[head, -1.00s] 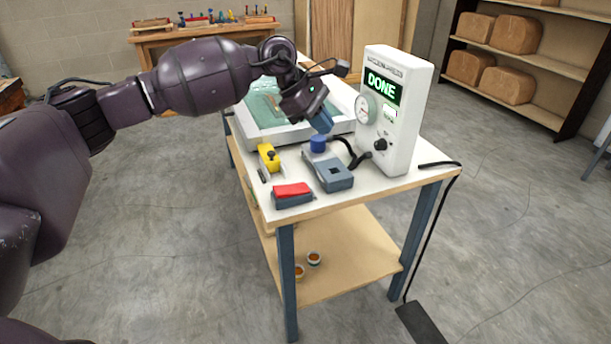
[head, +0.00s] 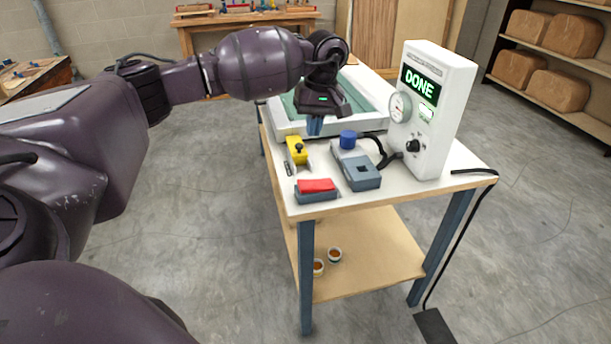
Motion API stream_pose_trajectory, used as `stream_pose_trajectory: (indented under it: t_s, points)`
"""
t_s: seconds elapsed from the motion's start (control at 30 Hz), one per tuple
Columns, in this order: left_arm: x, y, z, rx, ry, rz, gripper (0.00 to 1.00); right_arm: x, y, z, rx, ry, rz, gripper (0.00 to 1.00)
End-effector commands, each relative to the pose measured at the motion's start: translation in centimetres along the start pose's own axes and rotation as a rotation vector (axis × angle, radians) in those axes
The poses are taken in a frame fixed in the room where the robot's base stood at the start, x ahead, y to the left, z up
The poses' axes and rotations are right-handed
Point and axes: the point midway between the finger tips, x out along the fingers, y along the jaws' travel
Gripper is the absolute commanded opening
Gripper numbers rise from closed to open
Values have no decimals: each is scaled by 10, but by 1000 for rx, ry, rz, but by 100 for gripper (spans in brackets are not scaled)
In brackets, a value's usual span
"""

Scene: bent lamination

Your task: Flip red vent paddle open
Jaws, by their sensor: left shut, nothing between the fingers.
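The red vent paddle (head: 316,185) sits on a grey-blue base (head: 317,196) at the front left corner of the table, its red top tilted slightly. My left gripper (head: 314,128) is shut and empty. It points down above the table, behind the paddle, near the yellow block and the front edge of the white tray frame. It is apart from the paddle. My right gripper is not in view.
A yellow block with a black knob (head: 297,151) stands behind the paddle. A grey box with a blue knob (head: 348,139) is to the right. A white control unit (head: 432,110) reads "DONE". The white tray frame (head: 290,129) lies behind. Cables cross the table's right side.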

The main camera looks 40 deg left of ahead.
Motion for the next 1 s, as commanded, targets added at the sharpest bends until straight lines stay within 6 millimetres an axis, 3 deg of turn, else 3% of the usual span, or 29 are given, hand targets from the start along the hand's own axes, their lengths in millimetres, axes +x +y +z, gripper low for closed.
stream_pose_trajectory:
  t_s: [0.27, 0.8, 1.0]
  points:
    - [14, 0, 0, -1, -3, -1, 0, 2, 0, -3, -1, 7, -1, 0]
    - [105, 0, 1, -2, -4, -1, 0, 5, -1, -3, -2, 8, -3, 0]
    - [130, 0, 1, -2, -3, -1, 0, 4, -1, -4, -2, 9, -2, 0]
